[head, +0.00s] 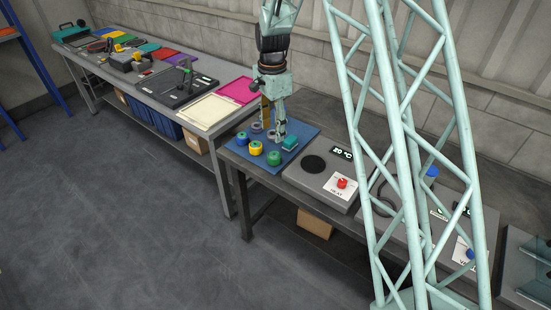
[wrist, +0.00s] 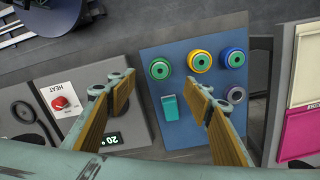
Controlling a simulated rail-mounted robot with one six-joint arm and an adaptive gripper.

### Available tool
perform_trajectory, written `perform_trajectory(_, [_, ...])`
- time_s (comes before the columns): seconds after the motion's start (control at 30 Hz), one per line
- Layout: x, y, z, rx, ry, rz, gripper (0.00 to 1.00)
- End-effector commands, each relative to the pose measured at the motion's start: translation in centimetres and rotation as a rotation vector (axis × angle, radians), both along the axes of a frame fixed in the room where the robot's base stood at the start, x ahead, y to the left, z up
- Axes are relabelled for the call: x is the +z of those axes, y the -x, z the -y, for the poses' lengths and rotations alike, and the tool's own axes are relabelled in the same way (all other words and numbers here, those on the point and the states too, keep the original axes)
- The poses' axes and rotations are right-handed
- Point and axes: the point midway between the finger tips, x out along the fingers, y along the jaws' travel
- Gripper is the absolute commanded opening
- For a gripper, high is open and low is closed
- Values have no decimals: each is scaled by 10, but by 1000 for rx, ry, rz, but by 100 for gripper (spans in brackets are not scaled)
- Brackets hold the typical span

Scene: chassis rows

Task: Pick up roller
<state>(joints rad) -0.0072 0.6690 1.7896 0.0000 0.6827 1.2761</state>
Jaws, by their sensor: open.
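A blue mat (head: 262,166) bears several small round pieces and a teal block-like piece (head: 290,142), which also shows in the wrist view (wrist: 170,108). The round pieces are a green one (wrist: 159,68), a yellow one (wrist: 200,61), a blue one with a green ring (wrist: 234,58) and a grey one (wrist: 236,95). I cannot tell for sure which is the roller; the teal piece is the likeliest. My gripper (head: 273,120) is open and empty above the mat. In the wrist view its fingers (wrist: 158,86) spread either side of the teal piece; the right finger hides part of the mat.
A grey heater (head: 312,192) with a red knob and a display stands right of the mat. A long table (head: 205,122) with trays and a black device stretches away at the left. My lattice column covers part of the right bench. The floor in front is clear.

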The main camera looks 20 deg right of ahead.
Motion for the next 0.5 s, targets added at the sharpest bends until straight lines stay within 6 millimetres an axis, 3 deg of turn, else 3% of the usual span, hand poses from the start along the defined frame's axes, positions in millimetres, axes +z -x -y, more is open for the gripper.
perform_trajectory(0.5, [-9, 1, 0, 0, 1, -2, 47])
